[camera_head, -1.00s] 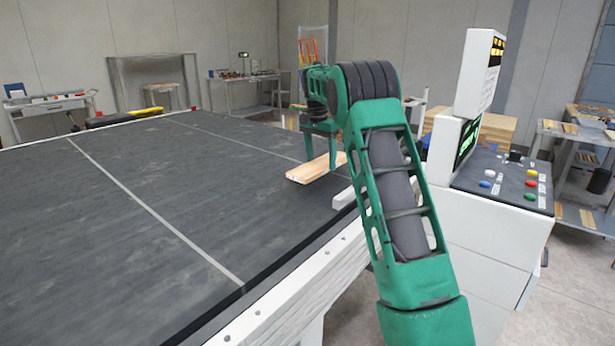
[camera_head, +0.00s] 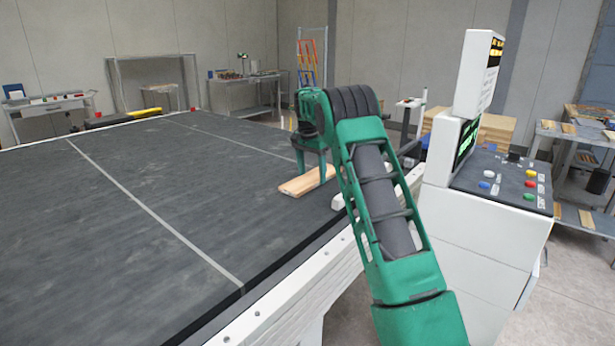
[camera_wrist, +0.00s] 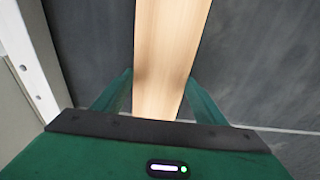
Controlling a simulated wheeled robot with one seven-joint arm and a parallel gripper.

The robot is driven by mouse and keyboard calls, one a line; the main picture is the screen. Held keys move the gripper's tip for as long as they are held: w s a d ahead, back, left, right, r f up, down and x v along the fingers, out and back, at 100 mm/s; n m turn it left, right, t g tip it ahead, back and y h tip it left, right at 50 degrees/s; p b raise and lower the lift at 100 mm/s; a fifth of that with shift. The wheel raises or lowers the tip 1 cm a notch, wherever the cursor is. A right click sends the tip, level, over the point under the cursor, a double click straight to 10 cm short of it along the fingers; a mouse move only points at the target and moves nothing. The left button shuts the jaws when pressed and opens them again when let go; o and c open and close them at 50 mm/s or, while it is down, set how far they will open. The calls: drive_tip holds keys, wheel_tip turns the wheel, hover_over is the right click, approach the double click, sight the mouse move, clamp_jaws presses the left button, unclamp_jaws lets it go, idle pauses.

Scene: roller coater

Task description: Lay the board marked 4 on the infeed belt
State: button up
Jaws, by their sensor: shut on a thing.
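A pale wooden board (camera_head: 305,182) is at the right side of the dark infeed belt (camera_head: 170,215). No number shows on it, so I cannot tell whether it is board 4. My gripper (camera_head: 312,172) is shut on the board, pointing down from above. In the wrist view the board (camera_wrist: 171,45) runs away between the two green fingers of my gripper (camera_wrist: 160,90), with the dark belt (camera_wrist: 250,60) below it. The board looks flat and very low over the belt. I cannot tell whether it touches.
A white block (camera_head: 340,201) sits at the belt's right edge, near the board. A white control console (camera_head: 490,225) with coloured buttons stands to the right. The belt is clear to the left of the board. Tables and a yellow-ended item (camera_head: 145,112) are farther back.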

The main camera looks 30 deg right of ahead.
sight(309, 179)
drive_tip(key=o, duration=1.2)
drive_tip(key=r, duration=0.4)
drive_tip(key=a+r, duration=0.1)
drive_tip(key=r, duration=0.7)
drive_tip(key=shift+s+a, duration=0.3)
drive_tip(key=shift+s, duration=0.1)
